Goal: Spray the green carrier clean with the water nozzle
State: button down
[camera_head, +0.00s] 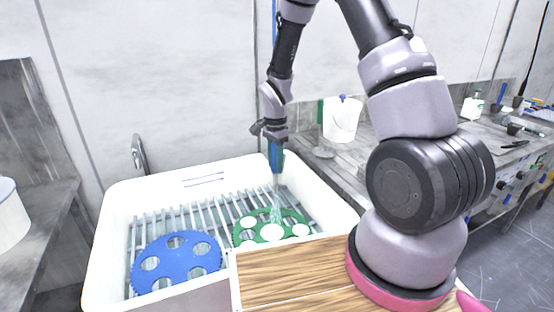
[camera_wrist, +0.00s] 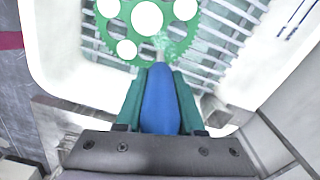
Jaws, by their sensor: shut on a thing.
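The green carrier (camera_head: 256,232), a disc with several round holes, lies on the slatted rack in the white sink, on the right. In the wrist view, the carrier (camera_wrist: 120,27) is at the top, partly cut off by the frame. My gripper (camera_head: 275,158) is above the sink, pointing down and shut on the blue water nozzle (camera_wrist: 160,103). The nozzle sits between the two green fingers. A pale water spray (camera_head: 276,203) runs from its tip down onto the carrier's upper right part. The nozzle is above the carrier, not touching it.
A blue carrier (camera_head: 178,266) lies on the rack to the left. The white sink (camera_head: 108,222) has raised walls. A wooden board (camera_head: 290,272) covers its front right. A tap (camera_head: 138,154) stands behind it; a white bucket (camera_head: 342,120) stands on the bench to the right.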

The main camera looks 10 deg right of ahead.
jog(key=s+a, duration=0.2)
jog(key=s, duration=0.3)
jog(key=shift+s+a, duration=0.3)
jog(key=shift+s, duration=0.05)
dwell(0.8)
jog(key=s+a, duration=0.5)
jog(key=a, duration=0.4)
dwell(0.6)
jog(key=shift+d, duration=0.1)
dwell(0.7)
jog(key=s+d, duration=0.5)
jog(key=d, duration=0.6)
dwell(0.5)
dwell(0.8)
